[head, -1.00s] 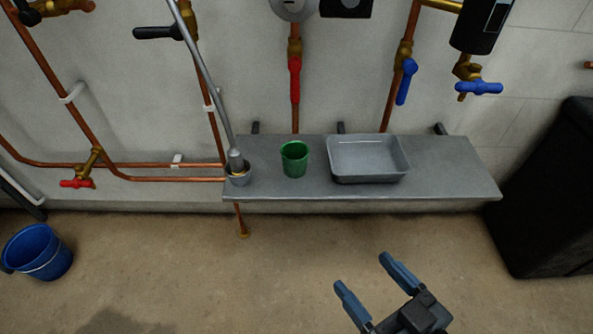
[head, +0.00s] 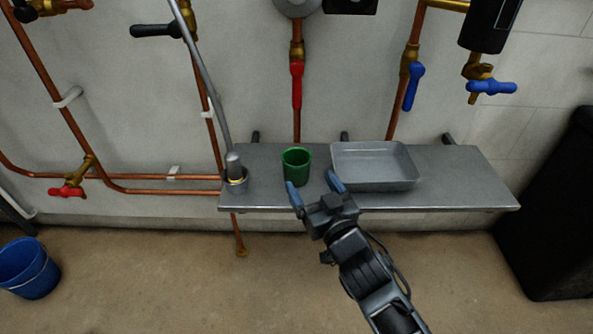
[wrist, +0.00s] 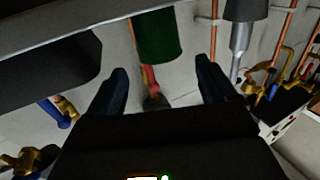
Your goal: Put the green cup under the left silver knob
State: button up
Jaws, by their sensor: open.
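The green cup (head: 296,167) stands upright on the grey shelf, left of the tray. It also shows at the top middle of the wrist view (wrist: 157,38). My gripper (head: 312,184) is open and empty at the shelf's front, just in front of the cup and slightly right of it. In the wrist view its two fingers (wrist: 160,68) are spread, with the cup beyond them, not held. No silver knob can be clearly made out; a round silver fitting (head: 297,6) is cut off by the top edge of the head view.
The shelf (head: 450,185) bears a grey tray (head: 374,180) right of the cup and a silver-headed hose (head: 234,163) in a small holder at left. Copper pipes with red (head: 297,85) and blue (head: 413,86) valve handles line the wall behind. A blue bucket (head: 28,270) stands on the floor.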

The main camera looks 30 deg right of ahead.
aim_at(302, 168)
jog(key=shift+p+x, duration=0.35)
jog(key=shift+x, duration=3.65)
jog(key=shift+r, duration=0.1)
jog(key=c, duration=0.8)
